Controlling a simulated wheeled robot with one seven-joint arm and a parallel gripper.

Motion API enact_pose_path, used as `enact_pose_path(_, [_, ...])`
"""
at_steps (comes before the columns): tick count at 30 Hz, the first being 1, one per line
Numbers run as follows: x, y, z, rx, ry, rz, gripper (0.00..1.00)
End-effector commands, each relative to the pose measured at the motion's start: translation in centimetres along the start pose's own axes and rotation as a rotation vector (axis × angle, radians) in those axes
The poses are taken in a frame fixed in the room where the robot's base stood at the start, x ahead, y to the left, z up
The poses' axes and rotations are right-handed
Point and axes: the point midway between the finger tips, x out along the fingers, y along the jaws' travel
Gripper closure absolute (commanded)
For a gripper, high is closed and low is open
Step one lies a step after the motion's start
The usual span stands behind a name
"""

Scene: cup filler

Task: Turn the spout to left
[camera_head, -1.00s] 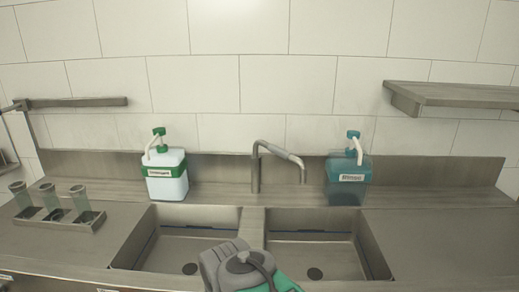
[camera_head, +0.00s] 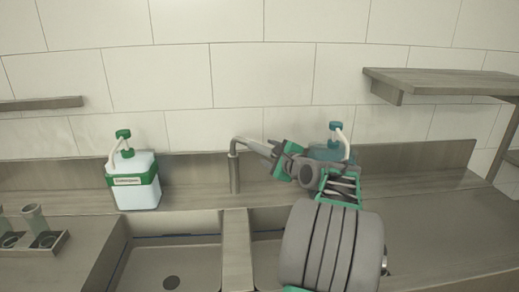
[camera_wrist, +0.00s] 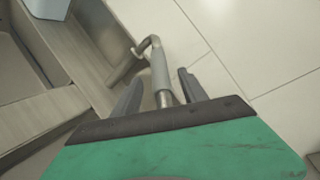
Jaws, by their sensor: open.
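The grey metal spout (camera_head: 252,143) rises from a post (camera_head: 234,173) behind the two sinks and points right, towards the right basin. In the wrist view the spout (camera_wrist: 160,75) runs between the two fingers of my gripper (camera_wrist: 158,90). My gripper (camera_head: 277,154) is open, with one finger on each side of the spout's outer part. A gap shows beside the fingers, and I cannot tell if either one touches. In the head view my gripper hides the spout's outer end.
A green-and-white dispenser (camera_head: 134,182) stands left of the spout. A blue dispenser (camera_head: 335,151) stands close behind my gripper, partly hidden. A shelf (camera_head: 440,83) juts out at the upper right. The left basin (camera_head: 170,255) is empty.

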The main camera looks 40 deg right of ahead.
Motion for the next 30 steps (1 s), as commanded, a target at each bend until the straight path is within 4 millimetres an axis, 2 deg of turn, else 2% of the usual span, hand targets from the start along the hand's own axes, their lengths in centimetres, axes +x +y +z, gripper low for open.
enact_pose_path(9, [5.6,-0.1,0.2,0.0,-0.001,0.002,0.5])
enact_pose_path(12, [6.8,-0.1,0.1,-0.001,0.001,0.001,0.5])
enact_pose_path(21, [7.4,0.0,0.1,-0.003,0.002,0.001,0.5])
enact_pose_path(30, [7.4,0.0,0.1,-0.003,0.002,0.001,0.73])
